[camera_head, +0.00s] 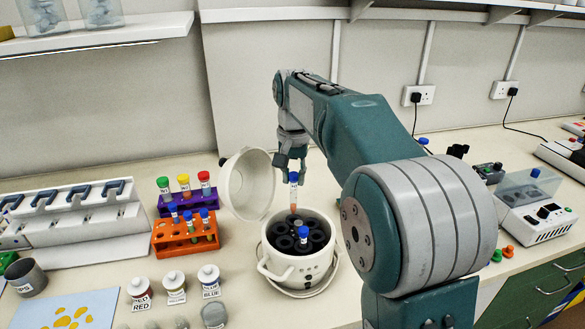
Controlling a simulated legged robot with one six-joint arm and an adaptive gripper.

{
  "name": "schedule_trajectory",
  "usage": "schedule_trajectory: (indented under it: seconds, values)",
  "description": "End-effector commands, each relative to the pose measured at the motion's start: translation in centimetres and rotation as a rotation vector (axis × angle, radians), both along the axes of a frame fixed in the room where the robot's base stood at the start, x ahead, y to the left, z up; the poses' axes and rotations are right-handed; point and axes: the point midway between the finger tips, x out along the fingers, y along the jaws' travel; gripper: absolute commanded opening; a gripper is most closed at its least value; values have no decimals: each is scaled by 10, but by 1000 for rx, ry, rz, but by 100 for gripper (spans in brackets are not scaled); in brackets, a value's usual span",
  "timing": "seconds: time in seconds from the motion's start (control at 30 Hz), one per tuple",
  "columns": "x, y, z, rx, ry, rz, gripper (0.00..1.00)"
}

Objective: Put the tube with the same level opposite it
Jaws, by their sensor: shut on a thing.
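My gripper (292,166) is shut on a blue-capped tube (293,192) and holds it upright. The tube's lower end looks pinkish and is over the back of the white centrifuge (275,268); I cannot tell if its tip is inside a slot. The centrifuge's round lid (246,186) stands open at the back left. An orange rack (168,243) holds several blue-capped tubes; their levels are too small to compare.
A purple rack (168,199) with green-, yellow- and red-capped tubes stands behind the orange one. Labelled jars (175,288) stand front left of the centrifuge. A white pipette stand (75,225) is at left. A white device (535,208) is at right. My arm hides the bench behind it.

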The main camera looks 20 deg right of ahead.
Motion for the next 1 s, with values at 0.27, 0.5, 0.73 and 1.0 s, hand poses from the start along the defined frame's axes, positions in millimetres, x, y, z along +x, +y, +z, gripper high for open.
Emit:
schedule_trajectory:
  seconds: [0.27, 0.5, 0.73, 1.0]
  values:
    - [0, 1, -19, 0, 1, 0, 6]
    - [0, 0, -36, 0, 1, 0, 6]
    - [0, 0, -50, 0, 1, 0, 6]
    - [0, 0, -56, 0, 0, 0, 6]
